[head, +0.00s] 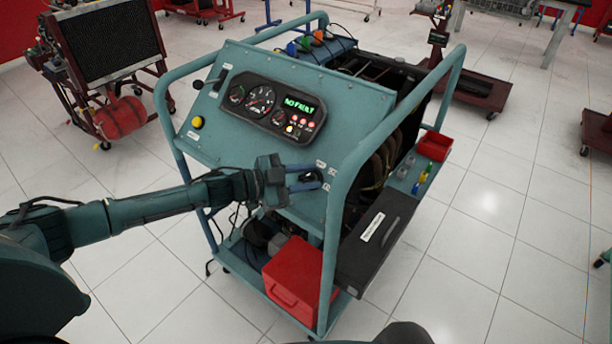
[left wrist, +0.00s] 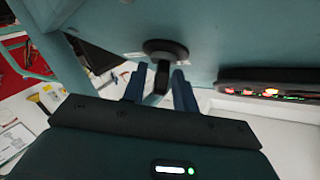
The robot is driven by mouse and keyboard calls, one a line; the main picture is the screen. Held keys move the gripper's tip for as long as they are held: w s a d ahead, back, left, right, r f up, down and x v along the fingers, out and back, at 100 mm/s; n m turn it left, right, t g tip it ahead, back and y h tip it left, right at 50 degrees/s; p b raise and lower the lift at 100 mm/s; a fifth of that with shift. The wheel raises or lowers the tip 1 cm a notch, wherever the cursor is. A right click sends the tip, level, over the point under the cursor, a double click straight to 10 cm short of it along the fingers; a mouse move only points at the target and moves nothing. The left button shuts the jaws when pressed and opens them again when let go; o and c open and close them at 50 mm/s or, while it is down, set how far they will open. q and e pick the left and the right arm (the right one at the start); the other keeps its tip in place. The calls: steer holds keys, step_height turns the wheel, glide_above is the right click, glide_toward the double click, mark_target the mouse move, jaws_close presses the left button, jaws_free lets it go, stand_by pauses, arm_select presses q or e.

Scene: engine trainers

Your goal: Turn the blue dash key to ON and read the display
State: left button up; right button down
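The dash key switch (head: 312,176) is a dark round fitting at the lower right corner of the teal sloping panel (head: 215,133). In the left wrist view, its black round base (left wrist: 166,49) has a dark key grip (left wrist: 161,77) sticking out. My left gripper (head: 305,178) is at the key, its two blue fingers (left wrist: 160,88) spread on either side of the grip. A small gap shows on one side; contact on the other is unclear. The display (head: 299,106) is lit with green characters, seemingly "NO FAULT", but blurred. My right gripper is not in view.
Gauges (head: 260,99) and lit red lamps (head: 303,121) sit beside the display. A yellow button (head: 197,122) is at the panel's left. Teal frame rails (head: 340,180) rise close to the key. A red box (head: 293,272) and a black case (head: 375,240) are lower down.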

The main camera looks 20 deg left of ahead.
arm_select(q)
steer(key=shift+o, duration=0.2)
steer(key=b+v, duration=0.1)
steer(key=v, duration=1.2)
steer(key=shift+b, duration=0.3)
steer(key=shift+s+r, duration=0.1)
steer(key=s+d+f+n+t+y+p, duration=0.1)
steer(key=s+d+f+n, duration=0.2)
steer(key=d, duration=0.4)
steer(key=s+d+f+n+t+y+p, duration=0.1)
steer(key=s+d+f+n+t, duration=0.15)
steer(key=d, duration=0.35)
steer(key=s+f+n+g+y+p, duration=0.1)
steer(key=s+f+n+g+y, duration=0.2)
steer(key=s+f+n+y, duration=0.4)
steer(key=s+a+f, duration=0.1)
steer(key=s, duration=0.3)
steer(key=shift+s+n+y, duration=0.3)
steer(key=shift+s+n, duration=0.05)
steer(key=shift+s, duration=0.05)
steer(key=shift+d, duration=0.1)
stand_by(2.5)
